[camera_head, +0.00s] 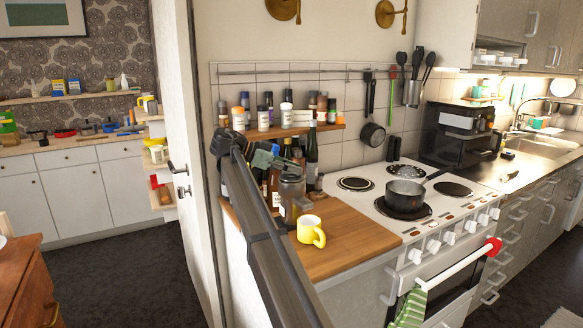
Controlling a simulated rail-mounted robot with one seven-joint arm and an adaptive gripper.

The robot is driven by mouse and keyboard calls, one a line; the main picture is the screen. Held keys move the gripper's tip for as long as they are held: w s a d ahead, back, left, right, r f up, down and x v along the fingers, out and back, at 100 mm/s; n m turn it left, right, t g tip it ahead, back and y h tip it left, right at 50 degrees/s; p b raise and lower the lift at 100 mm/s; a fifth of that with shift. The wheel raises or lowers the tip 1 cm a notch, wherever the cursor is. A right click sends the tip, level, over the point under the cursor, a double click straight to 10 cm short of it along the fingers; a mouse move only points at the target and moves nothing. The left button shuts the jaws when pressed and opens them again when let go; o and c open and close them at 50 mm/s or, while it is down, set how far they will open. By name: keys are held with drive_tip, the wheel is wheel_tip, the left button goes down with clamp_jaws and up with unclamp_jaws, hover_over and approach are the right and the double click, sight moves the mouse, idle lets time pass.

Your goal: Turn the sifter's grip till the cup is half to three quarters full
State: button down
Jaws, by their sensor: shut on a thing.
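What looks like the sifter (291,190) is a grey-brown, see-through jar with a dark top, upright at the back of the wooden counter. My gripper (272,160) is at its top, coming in from the left, shut on what I take to be the sifter's grip. The fingers are small and dark here, and the exact contact is hard to see. The yellow cup (306,234) stands upright on the wood just in front and to the right of the sifter, its handle toward the right. Its level of filling cannot be made out.
Bottles (311,150) stand close behind the sifter, under a spice shelf (290,131). The stove (386,214) with a pot (405,186) is to the right. Bare wooden counter (350,240) lies right of the cup. My arm crosses the counter's left side.

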drive_tip(key=shift+d+f+g, duration=0.1)
drive_tip(key=shift+f+g, duration=0.05)
drive_tip(key=shift+g, duration=0.15)
drive_tip(key=c, duration=1)
unclamp_jaws()
